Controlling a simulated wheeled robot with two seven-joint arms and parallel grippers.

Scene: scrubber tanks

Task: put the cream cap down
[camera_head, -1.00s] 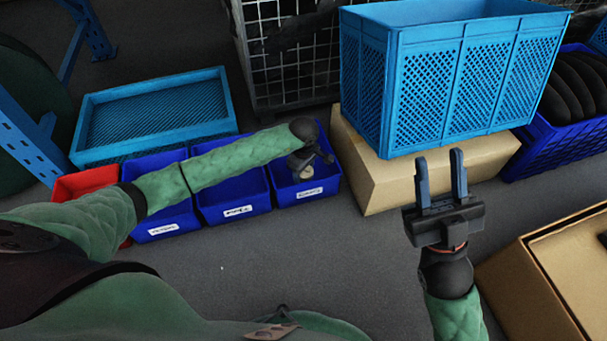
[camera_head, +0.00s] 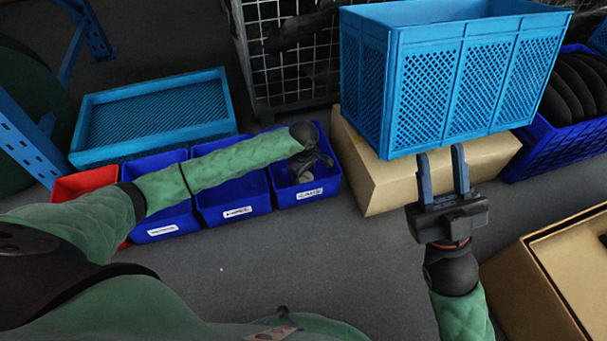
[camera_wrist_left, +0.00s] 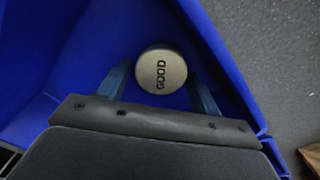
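In the head view a small pale part of the cap (camera_head: 305,177) shows under my left gripper (camera_head: 312,166), which reaches down into that bin. In the left wrist view the fingers of my left gripper (camera_wrist_left: 158,72) stand apart on both sides of the cap, with a small gap showing at the left. My right gripper (camera_head: 441,152) is open and empty in front of the large blue crate.
Two more blue bins (camera_head: 234,212) and a red bin (camera_head: 75,183) stand left of it. A low blue tray (camera_head: 150,142) lies behind them. A large blue crate (camera_head: 430,90) sits on a cardboard box (camera_head: 365,170). An open box (camera_head: 530,285) is front right. The floor in front is clear.

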